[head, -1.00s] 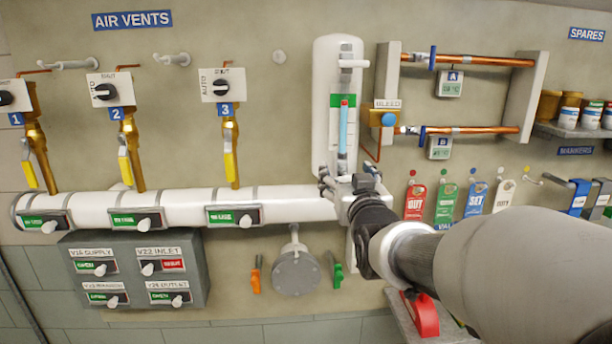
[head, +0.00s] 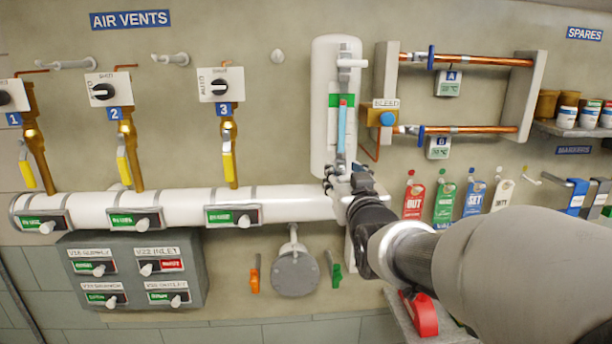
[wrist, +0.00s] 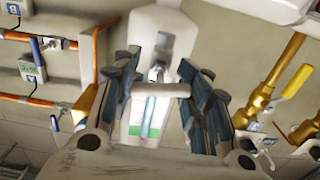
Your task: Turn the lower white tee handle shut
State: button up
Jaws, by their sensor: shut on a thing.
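The white level gauge (head: 322,110) hangs upright on the wall, with a blue column and a green band. Its upper white tee handle (head: 352,63) is clear of my arm. My gripper (head: 343,178) is at the gauge's foot, over the lower white tee handle, which is mostly hidden there. In the wrist view, which is turned upside down, the lower tee handle (wrist: 162,90) lies crosswise between the two fingers of my gripper (wrist: 163,86).
A white pipe (head: 185,203) with labelled slides runs left of my gripper. The bleed knob (head: 388,119) and copper pipes (head: 480,60) are at upper right. Hanging tags (head: 445,203) are close right of my wrist. A round flange (head: 295,273) is below.

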jog(key=shift+f+b, duration=0.1)
jog(key=shift+b, duration=0.25)
jog(key=shift+m+b, duration=0.7)
jog(key=shift+b, duration=0.35)
jog(key=shift+m+b, duration=0.35)
jog(key=shift+m, duration=0.05)
jog(key=o, duration=1.2)
jog(key=shift+o, duration=0.2)
jog(key=s, duration=1.2)
